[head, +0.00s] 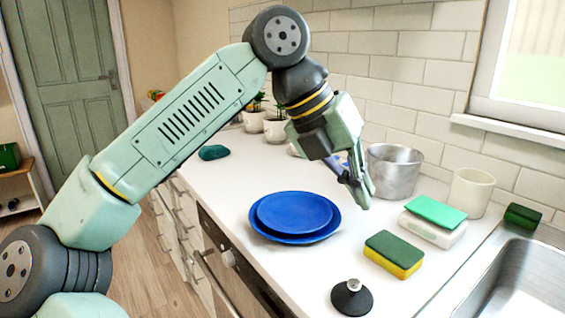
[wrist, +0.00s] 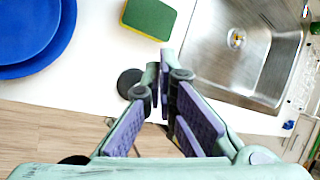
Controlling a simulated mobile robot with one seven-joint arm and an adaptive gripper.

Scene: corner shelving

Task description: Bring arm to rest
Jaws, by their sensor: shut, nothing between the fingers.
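My arm reaches from the lower left across the head view, over the white counter (head: 225,230). My gripper (head: 364,203) points down and hangs above the counter, behind and right of the blue plates (head: 292,214). In the wrist view my gripper (wrist: 163,62) has its fingertips together with nothing between them. The wrist view also shows the blue plates (wrist: 30,35) at the upper left and the counter edge below them.
A green and yellow sponge (head: 393,254), a black stopper (head: 352,297), a metal pot (head: 393,170), a cream cup (head: 471,192) and a steel sink (head: 500,275) surround the gripper. Potted plants (head: 275,127) stand behind.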

